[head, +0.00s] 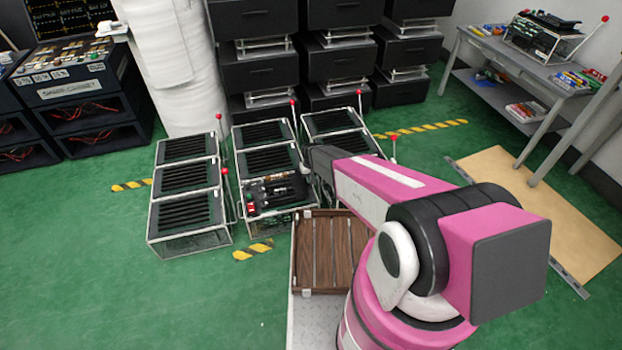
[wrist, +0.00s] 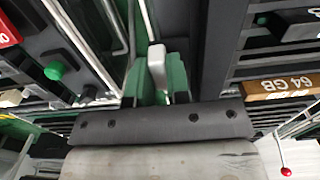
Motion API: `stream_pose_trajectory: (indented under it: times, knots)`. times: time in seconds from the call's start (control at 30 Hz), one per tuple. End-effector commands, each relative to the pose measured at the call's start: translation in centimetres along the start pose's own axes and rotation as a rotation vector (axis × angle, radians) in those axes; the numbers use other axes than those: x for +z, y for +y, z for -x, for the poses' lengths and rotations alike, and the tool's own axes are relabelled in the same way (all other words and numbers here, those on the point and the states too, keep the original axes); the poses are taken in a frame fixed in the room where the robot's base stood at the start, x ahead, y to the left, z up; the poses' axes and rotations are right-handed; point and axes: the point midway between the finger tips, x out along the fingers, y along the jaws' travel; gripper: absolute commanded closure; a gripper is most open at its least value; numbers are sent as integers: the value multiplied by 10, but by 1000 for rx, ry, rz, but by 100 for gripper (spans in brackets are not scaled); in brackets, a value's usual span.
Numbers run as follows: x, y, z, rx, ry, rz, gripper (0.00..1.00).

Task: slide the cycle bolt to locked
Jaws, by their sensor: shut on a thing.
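My gripper (wrist: 156,88) is shut on a small pale grey handle (wrist: 156,63), which appears to be the cycle bolt. The handle stands upright between the fingers, in a gap beside dark fixture parts. In the head view, the dark end of my arm (head: 322,158) is over the right side of the middle slatted fixture (head: 262,135). My arm hides the bolt there, and I cannot read its locked or unlocked marking.
Similar metal-framed fixtures stand left (head: 187,207) and right (head: 330,121), with red-tipped levers (head: 292,102). A wooden crate (head: 330,250) sits in front. A green knob (wrist: 54,70) is close by in the wrist view. Open green floor lies left.

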Motion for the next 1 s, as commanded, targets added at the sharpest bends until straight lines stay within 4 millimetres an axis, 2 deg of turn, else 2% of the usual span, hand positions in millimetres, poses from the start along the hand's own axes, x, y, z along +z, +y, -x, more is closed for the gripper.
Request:
stream_pose_trajectory:
  times: [0.17, 0.4, 0.7, 0.73, 0.8, 1.0]
  knots:
    - [0, -16, 0, 0, 0, 2, 100]
    - [0, -51, 0, 0, -1, 2, 100]
    - [0, -56, 0, -4, -1, -1, 100]
    - [0, -56, 0, -5, -1, -1, 77]
    - [0, -55, 0, -4, -1, -1, 57]
    - [0, -54, 0, -2, -1, 0, 57]
